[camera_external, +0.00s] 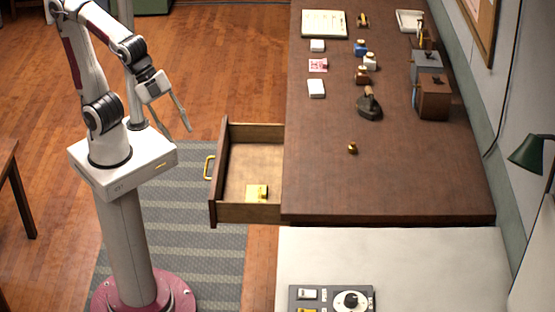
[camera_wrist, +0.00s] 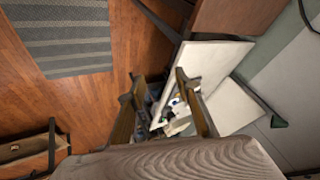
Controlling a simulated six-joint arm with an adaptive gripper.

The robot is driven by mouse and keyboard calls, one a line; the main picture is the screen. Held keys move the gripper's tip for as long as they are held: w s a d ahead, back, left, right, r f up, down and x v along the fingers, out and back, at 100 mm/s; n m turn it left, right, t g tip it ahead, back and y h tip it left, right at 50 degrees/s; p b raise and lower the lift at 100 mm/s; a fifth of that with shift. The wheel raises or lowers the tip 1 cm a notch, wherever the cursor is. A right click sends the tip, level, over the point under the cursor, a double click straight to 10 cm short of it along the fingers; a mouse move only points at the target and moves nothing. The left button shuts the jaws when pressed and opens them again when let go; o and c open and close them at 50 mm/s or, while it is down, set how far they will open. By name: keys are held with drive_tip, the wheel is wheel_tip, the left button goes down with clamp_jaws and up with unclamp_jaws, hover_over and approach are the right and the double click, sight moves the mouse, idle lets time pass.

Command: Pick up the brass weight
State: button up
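A small brass weight (camera_external: 352,147) stands alone on the dark wooden counter (camera_external: 420,170), nearer its front end. I cannot make it out in the wrist view. My gripper (camera_external: 177,130) is raised to the left of the counter and the open drawer, well apart from the weight. Its two fingers are spread with nothing held between them. In the wrist view the fingers (camera_wrist: 154,88) also stand apart.
An open drawer (camera_external: 259,132) juts left from the counter, with a yellow item (camera_external: 257,193) inside. A flat iron (camera_external: 370,106) and wooden box (camera_external: 432,97) stand behind the weight. Bottles and papers lie farther back. Bare counter surrounds the weight.

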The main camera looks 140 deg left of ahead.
drive_tip(key=w+a+f+m+t+y, duration=0.1)
drive_tip(key=w+a+m+y, duration=0.1)
drive_tip(key=w+a+m, duration=0.7)
drive_tip(key=m+t+y, duration=0.1)
drive_tip(key=m+y, duration=0.4)
drive_tip(key=m, duration=0.8)
approach(352, 143)
drive_tip(key=x, duration=0.2)
drive_tip(key=shift+a+f, duration=0.15)
drive_tip(key=shift+a, duration=0.1)
drive_tip(key=shift+w, duration=0.15)
drive_tip(key=shift+x, duration=1.25)
drive_tip(key=shift+x, duration=2.6)
